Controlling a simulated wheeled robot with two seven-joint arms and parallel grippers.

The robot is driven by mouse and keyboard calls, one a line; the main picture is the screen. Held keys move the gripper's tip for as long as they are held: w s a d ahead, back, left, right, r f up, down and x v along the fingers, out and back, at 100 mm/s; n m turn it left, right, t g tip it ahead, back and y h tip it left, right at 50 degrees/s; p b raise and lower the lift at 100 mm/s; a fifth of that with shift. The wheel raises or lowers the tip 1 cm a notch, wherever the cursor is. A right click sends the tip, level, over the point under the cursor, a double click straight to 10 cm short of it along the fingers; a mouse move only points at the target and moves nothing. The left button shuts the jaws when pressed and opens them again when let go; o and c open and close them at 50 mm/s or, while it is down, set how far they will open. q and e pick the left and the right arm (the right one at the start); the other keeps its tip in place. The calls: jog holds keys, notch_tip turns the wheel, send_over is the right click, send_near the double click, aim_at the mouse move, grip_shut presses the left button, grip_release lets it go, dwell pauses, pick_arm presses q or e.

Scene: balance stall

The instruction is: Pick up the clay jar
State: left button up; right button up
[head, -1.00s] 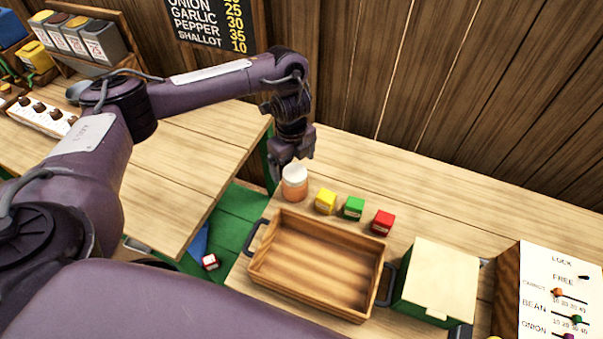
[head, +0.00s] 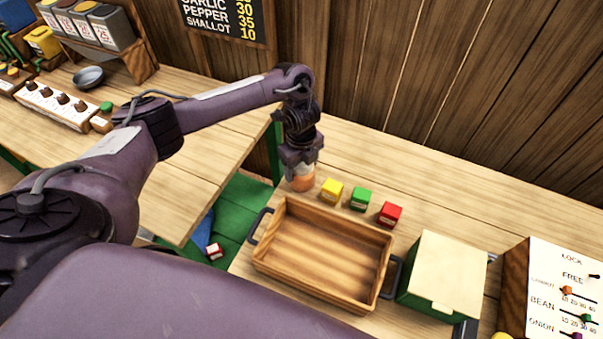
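The clay jar (head: 303,182) is a small orange-brown jar with a pale upper part. It stands upright on the wooden table, behind the left end of the wooden tray. My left gripper (head: 301,168) points down over the jar, with its fingers at the jar's upper part. The gripper hides most of the pale top. Whether the fingers are closed against the jar cannot be told from here. My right gripper is not in view.
Yellow (head: 332,190), green (head: 360,198) and red (head: 389,214) blocks stand right of the jar. The handled wooden tray (head: 330,290) is empty. A green box with a cream lid (head: 449,270) and a slider board (head: 565,290) lie farther right. A gap separates the left table (head: 190,185).

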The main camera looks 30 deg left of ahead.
pick_arm(q)
jog(key=c, duration=0.6)
jog(key=shift+w+r, duration=0.1)
jog(key=shift+c, duration=0.2)
